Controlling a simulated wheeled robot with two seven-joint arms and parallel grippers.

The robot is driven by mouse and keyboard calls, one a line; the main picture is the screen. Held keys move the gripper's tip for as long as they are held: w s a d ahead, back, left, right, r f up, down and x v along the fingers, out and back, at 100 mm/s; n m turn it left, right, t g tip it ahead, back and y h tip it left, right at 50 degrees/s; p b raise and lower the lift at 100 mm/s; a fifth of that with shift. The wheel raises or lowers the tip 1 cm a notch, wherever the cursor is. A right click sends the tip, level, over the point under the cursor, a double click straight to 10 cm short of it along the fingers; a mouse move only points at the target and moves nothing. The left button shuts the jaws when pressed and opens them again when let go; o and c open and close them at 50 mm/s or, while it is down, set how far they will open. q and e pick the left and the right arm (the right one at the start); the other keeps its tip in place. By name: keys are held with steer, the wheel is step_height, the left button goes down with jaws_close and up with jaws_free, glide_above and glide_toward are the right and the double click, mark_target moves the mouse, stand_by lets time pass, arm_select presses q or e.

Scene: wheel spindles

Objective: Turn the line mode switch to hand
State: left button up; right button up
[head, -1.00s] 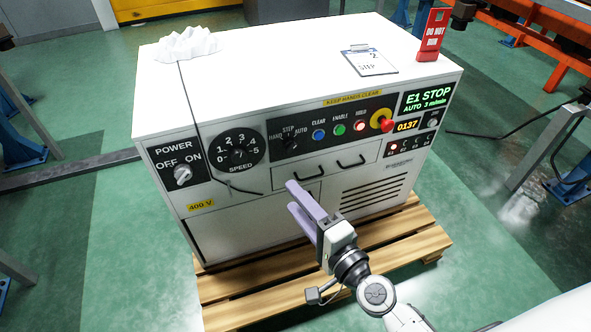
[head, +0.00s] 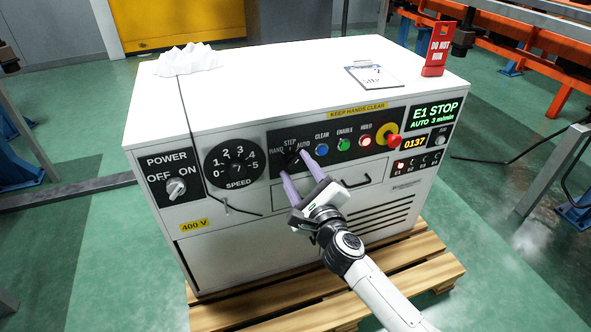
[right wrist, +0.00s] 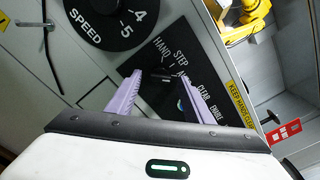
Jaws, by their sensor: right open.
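The line mode switch (head: 292,160) is a small black knob on the dark panel, under the labels HAND, STEP and AUTO. It also shows in the right wrist view (right wrist: 163,76), between the fingertips. Which label its pointer faces is hard to tell. My right gripper (head: 298,166) is open, with its two lilac fingers around the switch area. In the right wrist view my right gripper (right wrist: 165,82) has one finger on each side of the knob. I cannot tell whether the fingers touch it. My left gripper is not in view.
The speed dial (head: 234,160) and power switch (head: 176,188) are left of the mode switch. The blue button (head: 322,150), green button (head: 344,144) and red stop knob (head: 388,137) are to its right. A drawer handle (head: 357,183) sticks out below. The display (head: 434,112) reads E1 STOP, AUTO.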

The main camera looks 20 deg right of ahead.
steer(key=shift+w, duration=0.8)
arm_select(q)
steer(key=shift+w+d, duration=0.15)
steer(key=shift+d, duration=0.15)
